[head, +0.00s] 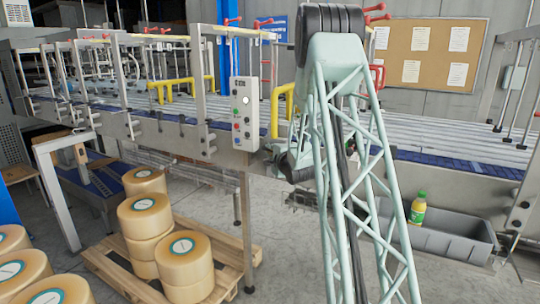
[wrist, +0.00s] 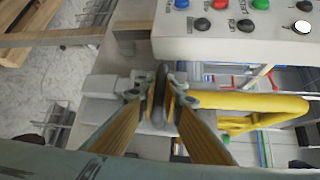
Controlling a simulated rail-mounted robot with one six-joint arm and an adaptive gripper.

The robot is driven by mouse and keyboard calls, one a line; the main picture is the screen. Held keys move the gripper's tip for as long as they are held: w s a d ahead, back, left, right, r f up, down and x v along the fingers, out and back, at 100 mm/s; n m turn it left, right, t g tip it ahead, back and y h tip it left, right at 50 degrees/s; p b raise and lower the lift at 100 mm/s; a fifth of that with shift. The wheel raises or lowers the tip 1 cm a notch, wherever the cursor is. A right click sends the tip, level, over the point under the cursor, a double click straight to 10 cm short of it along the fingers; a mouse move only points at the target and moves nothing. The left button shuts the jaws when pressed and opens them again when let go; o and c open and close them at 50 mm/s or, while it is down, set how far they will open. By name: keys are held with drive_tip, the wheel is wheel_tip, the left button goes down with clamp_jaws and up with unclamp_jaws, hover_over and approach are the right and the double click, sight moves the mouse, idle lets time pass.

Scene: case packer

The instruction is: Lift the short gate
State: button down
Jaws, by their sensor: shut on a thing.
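The short gate appears to be the yellow bent bar (wrist: 250,102) in the wrist view, running right from my fingers. In the head view a yellow bar (head: 283,95) shows just left of my arm, near the conveyor's front edge. My gripper (wrist: 160,88) is shut on a dark grey rounded part (wrist: 160,108) at the left end of this bar, probably its grip. The fingers hide some of that part. In the head view my arm mostly covers the gripper and the contact.
A control box (head: 244,113) with coloured buttons is close to my gripper; it also fills the upper right of the wrist view (wrist: 270,44). Another yellow bar (head: 178,83) stands left along the conveyor. A grey bin (head: 450,241) holds a bottle (head: 417,210). Rolls stand on a pallet (head: 236,250).

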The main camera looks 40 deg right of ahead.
wheel_tip(320, 180, up, 18)
drive_tip(key=p, duration=0.4)
drive_tip(key=shift+f+p, duration=0.25)
drive_tip(key=shift+p, duration=0.1)
drive_tip(key=c, duration=2.9)
unclamp_jaws()
drive_tip(key=shift+r, duration=0.1)
drive_tip(key=shift+o, duration=0.8)
drive_tip(key=shift+f, duration=0.2)
drive_tip(key=shift+s+f, duration=0.1)
drive_tip(key=v, duration=1.1)
drive_tip(key=shift+s, duration=0.3)
drive_tip(key=shift+a, duration=0.3)
